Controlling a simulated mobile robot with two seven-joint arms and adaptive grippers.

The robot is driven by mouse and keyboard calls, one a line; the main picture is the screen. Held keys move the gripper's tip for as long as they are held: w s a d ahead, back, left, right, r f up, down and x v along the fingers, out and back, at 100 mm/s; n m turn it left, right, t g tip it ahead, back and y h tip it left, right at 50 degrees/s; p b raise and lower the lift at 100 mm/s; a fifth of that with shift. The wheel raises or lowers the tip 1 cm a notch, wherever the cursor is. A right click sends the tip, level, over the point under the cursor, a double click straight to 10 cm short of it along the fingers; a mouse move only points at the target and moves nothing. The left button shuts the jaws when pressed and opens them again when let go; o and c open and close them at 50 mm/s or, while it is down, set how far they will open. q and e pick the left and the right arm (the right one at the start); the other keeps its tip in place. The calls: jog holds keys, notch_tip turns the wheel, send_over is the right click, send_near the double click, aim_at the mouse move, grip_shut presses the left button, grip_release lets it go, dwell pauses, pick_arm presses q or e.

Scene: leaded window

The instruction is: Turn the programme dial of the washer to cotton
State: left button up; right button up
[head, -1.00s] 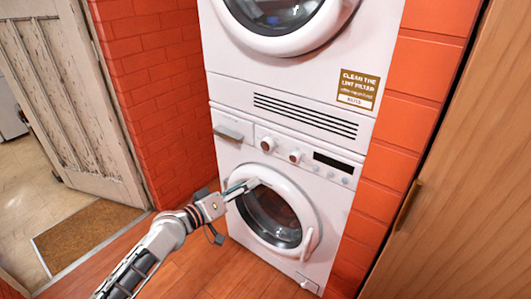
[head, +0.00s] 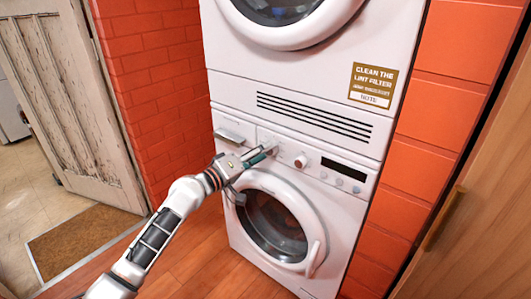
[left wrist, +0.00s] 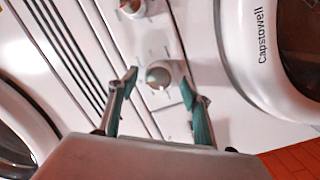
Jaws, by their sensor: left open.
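The washer (head: 335,205) is the lower white machine, with a round door and a control strip above it. My left gripper (head: 262,155) is at the strip's left dial and mostly hides it in the head view. In the left wrist view that dial (left wrist: 158,76) is a round light knob with tick marks around it, lying between the fingertips. My left gripper (left wrist: 158,88) is open, one finger to each side; contact cannot be told. A second dial (head: 300,161) with a reddish face sits to the right. The dial labels are too small to read. My right gripper is not in view.
A second machine (head: 300,75) is stacked above the washer. A dark display (head: 344,170) and small buttons are right of the dials. The washer door (head: 313,218) bulges below the strip. Brick walls (head: 150,80) flank the machines; wood floor is clear in front.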

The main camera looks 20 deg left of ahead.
pick_arm(q)
jog(key=shift+w+d, duration=0.15)
jog(key=shift+w, duration=0.2)
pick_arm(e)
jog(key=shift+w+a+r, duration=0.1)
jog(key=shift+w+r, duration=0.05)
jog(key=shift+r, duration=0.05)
pick_arm(q)
jog(key=c, duration=1.1)
jog(key=shift+c, duration=0.2)
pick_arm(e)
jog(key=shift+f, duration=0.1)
pick_arm(q)
jog(key=shift+r+m+g+y+p, duration=0.15)
jog(key=shift+m+p, duration=0.2)
jog(key=shift+m, duration=1.05)
jog(key=shift+m+g+y+p, duration=0.1)
jog(key=shift+m+y+p, duration=0.15)
jog(key=shift+m, duration=1.15)
jog(key=shift+r+m+g+y+p, duration=0.1)
jog(key=shift+m+p, duration=0.3)
jog(key=shift+m, duration=1)
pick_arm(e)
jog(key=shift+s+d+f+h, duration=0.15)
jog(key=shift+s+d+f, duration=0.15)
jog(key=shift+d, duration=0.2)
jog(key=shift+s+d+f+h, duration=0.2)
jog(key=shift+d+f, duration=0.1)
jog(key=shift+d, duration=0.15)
